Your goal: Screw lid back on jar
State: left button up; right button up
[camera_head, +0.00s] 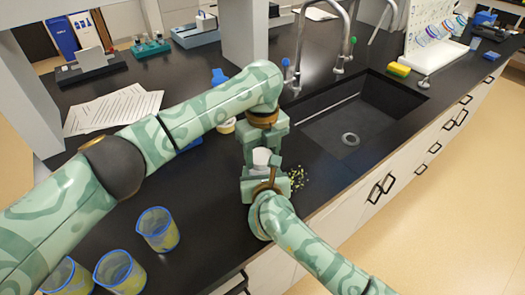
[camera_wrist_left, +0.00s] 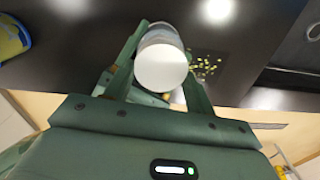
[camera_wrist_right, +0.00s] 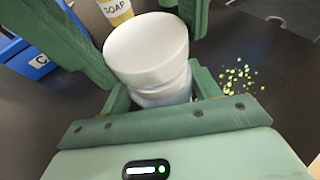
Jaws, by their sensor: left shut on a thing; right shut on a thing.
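The jar's white lid (camera_head: 261,157) is between my two grippers in the head view, and its round top (camera_wrist_left: 160,67) faces the left wrist camera. My left gripper (camera_head: 263,146) is above, shut on the lid. In the right wrist view the lid (camera_wrist_right: 147,45) sits over the mouth of the pale, translucent jar (camera_wrist_right: 163,94), slightly tilted in the picture. My right gripper (camera_head: 265,178) is below, shut on the jar's body. The jar is mostly hidden by the fingers. Whether the threads are engaged cannot be told.
Small yellow-green bits (camera_head: 297,178) lie on the black counter beside the grippers. Blue-rimmed beakers (camera_head: 158,229) stand at the front left. The sink (camera_head: 350,120) is to the right.

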pick_arm(q)
jog(key=shift+f, duration=0.3)
pick_arm(e)
grip_shut()
pick_arm(q)
jog(key=m, duration=0.3)
jog(key=shift+a, duration=0.1)
jog(key=m, duration=0.6)
jog(key=shift+a, duration=0.2)
jog(key=m, duration=0.6)
jog(key=shift+a, duration=0.2)
jog(key=m, duration=0.4)
jog(key=shift+w+a, duration=0.1)
jog(key=shift+w, duration=0.1)
